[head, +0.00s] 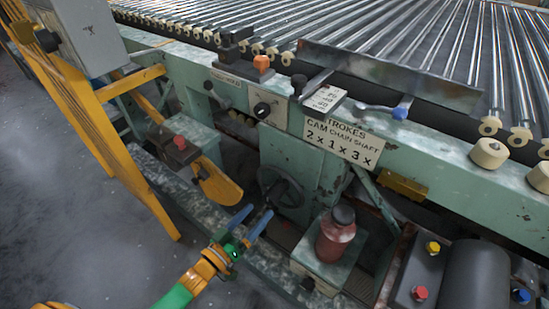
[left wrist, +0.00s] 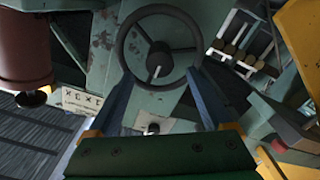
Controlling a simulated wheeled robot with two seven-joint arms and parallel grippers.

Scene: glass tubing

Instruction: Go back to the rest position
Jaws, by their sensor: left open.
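My left gripper (head: 252,222) reaches in from the bottom of the head view, with its two blue fingers apart and nothing between them. The fingers point at a dark handwheel (head: 284,192) on the front of the green machine. In the left wrist view the handwheel (left wrist: 158,46) stands just beyond the open fingers (left wrist: 160,98), with its hub and handle showing. I cannot tell whether a fingertip touches the rim. My right gripper does not show in either view.
A red-brown bottle (head: 336,236) with a dark cap stands on a ledge right of the handwheel. A yellow rail (head: 90,125) rises at the left. A box with red, yellow and blue buttons (head: 420,270) is at the lower right. Grey floor (head: 60,220) is clear at the left.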

